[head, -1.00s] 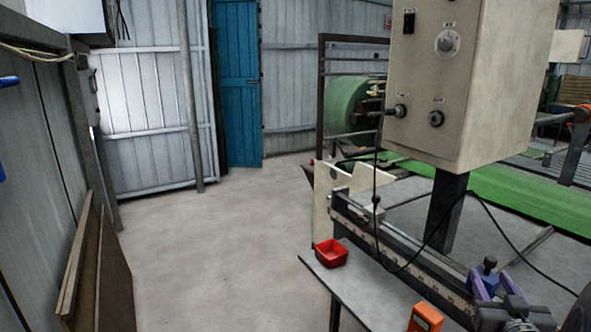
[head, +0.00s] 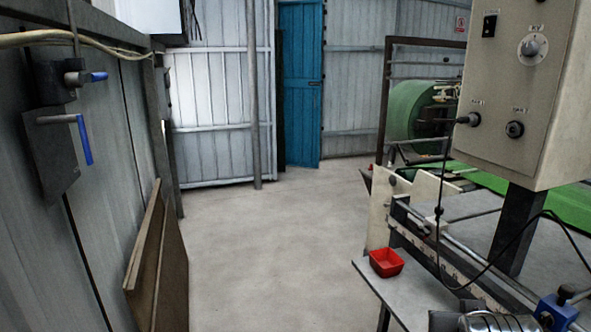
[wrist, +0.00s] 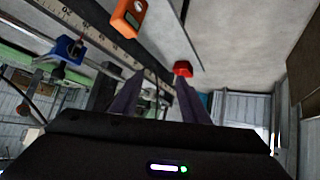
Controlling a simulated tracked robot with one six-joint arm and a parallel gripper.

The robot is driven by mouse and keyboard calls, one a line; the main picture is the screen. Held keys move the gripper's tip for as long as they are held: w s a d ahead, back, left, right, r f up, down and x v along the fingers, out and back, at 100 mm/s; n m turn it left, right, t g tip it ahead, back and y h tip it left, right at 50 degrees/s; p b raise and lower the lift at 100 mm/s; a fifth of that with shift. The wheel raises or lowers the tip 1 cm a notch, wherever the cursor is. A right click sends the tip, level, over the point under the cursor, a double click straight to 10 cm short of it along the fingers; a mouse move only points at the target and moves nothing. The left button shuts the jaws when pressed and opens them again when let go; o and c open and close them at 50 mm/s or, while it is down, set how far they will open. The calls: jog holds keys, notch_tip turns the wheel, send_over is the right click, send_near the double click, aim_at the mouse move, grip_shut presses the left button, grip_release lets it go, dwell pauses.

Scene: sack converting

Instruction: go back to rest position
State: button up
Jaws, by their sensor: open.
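My gripper (wrist: 157,97) shows in the wrist view as two dark purple fingers, spread apart with nothing between them. In the head view only a rounded metal part of my arm shows at the bottom edge, and the fingers are not visible there. In the wrist view the fingers are apart from the red bin (wrist: 183,68) and the orange device (wrist: 128,18), which appear beyond them. The red bin also sits on a grey side shelf in the head view (head: 386,263).
A machine with a beige control box (head: 520,90) and hanging cable stands at right. A blue clamp (head: 558,312) sits on its rail. Boards (head: 158,265) lean on the left wall beneath blue-handled levers (head: 85,140). Open floor (head: 270,240) lies between, reaching a blue door (head: 300,85).

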jog(key=s+a+n+g+y, duration=0.1)
jog(key=s+a+y, duration=0.1)
jog(key=s+a, duration=0.3)
jog(key=s+a+f+n+g+y, duration=0.1)
jog(key=s+a, duration=0.4)
jog(key=a, duration=0.6)
jog(key=shift+s+a+n+g+y, duration=0.3)
jog(key=shift+n+g+y, duration=0.3)
jog(key=shift+g+y, duration=0.15)
jog(key=shift+f, duration=0.1)
jog(key=shift+c, duration=0.5)
jog(key=shift+c, duration=0.7)
